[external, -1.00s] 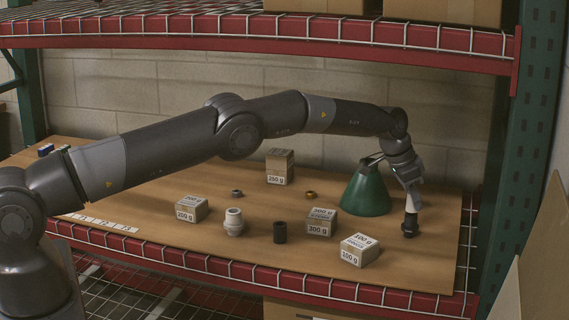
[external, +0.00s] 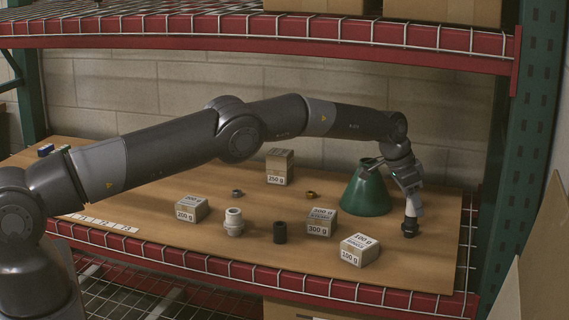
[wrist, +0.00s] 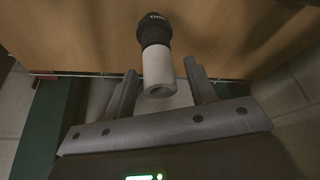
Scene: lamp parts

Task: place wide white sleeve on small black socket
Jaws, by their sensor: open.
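The white sleeve (wrist: 159,70) is a plain pale cylinder with an open end. It sits in line on the black socket (wrist: 154,28), which has a ridged collar; both stand near the right end of the board. In the external view the socket (external: 410,229) is at the bottom and the sleeve (external: 413,207) shows above it. My gripper (wrist: 160,70) is open, with one finger on each side of the sleeve and gaps visible. In the external view my gripper (external: 412,190) is just above the pair. How fully the sleeve is seated cannot be told.
A green cone shade (external: 366,192) stands close behind and left of my gripper. A 100 g box (external: 360,249) and a 300 g box (external: 321,222) are to the left. A red shelf beam (external: 440,40) runs overhead.

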